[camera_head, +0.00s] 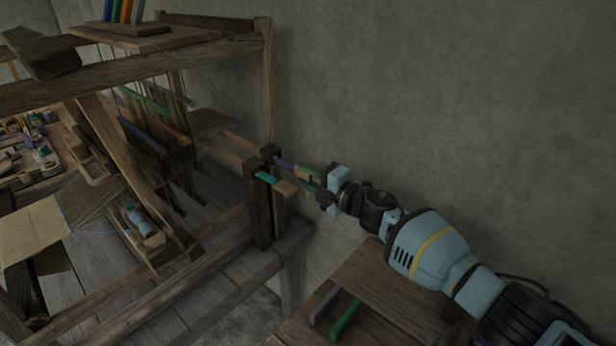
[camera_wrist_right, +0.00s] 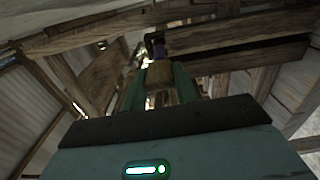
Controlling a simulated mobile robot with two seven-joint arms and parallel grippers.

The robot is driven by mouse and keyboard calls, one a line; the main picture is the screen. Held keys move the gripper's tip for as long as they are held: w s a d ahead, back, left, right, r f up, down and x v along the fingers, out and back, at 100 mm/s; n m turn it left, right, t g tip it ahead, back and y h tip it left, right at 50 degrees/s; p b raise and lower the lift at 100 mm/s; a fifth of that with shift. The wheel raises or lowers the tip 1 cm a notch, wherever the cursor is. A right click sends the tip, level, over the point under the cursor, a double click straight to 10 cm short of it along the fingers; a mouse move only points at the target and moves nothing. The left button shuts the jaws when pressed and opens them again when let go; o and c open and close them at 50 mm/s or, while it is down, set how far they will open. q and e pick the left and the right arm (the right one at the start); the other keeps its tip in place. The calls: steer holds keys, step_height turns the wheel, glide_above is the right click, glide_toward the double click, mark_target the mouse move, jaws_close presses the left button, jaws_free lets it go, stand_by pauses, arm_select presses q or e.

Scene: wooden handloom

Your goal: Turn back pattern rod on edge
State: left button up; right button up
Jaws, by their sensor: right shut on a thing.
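My right gripper (camera_head: 305,176) reaches in from the right and is shut on the wooden end of a pattern rod (camera_head: 285,164) with a purple section. In the right wrist view the wooden handle (camera_wrist_right: 159,76) sits between the green fingers, with the purple section (camera_wrist_right: 158,48) beyond it. The rod runs into a dark slotted post at the loom's right side. A second rod (camera_head: 266,177), teal with a wooden end, sticks out of the nearer post (camera_head: 259,215), just below and left of the gripper. I cannot tell how the held rod is turned. My left gripper is not in view.
The wooden loom frame (camera_head: 160,62) fills the left, with hanging coloured bars (camera_head: 165,130). A shuttle (camera_head: 138,218) lies low on the loom. A side table (camera_head: 390,300) at the bottom carries a green bar (camera_head: 345,319) and a grey bar (camera_head: 325,305). A bare wall stands behind.

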steer(key=o, duration=0.7)
